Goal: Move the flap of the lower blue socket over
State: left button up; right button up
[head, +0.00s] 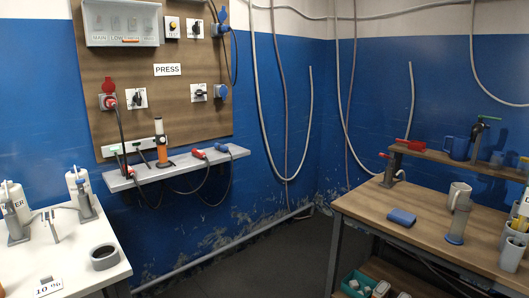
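The lower blue socket (221,91) is on the right edge of the brown wall panel (140,75), right of a small rotary switch (199,92). It is small in the picture. Its front looks blue, and no cable is seen in it. I cannot tell whether its flap is open or closed. The upper blue socket (219,29) is above it near the panel's top right, with a dark cable hanging from it. Neither of my grippers is in view.
A white shelf (180,172) under the panel holds a red plug (198,153), a blue plug (221,147) and an orange-and-black tool (161,142). A white table (95,255) stands left, a wooden bench (385,228) right. The floor between them is clear.

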aim_at(224, 90)
jog(key=i+u, duration=0.15)
jog(key=i, duration=0.3)
jog(key=i+l+u, duration=0.15)
jog(key=i, duration=0.3)
jog(key=i+l+u, duration=0.15)
jog(key=i, duration=0.25)
jog(key=i+l+u, duration=0.1)
jog(key=i, duration=0.35)
jog(key=i+l+u, duration=0.15)
jog(key=i+l, duration=0.2)
jog(key=i, duration=0.05)
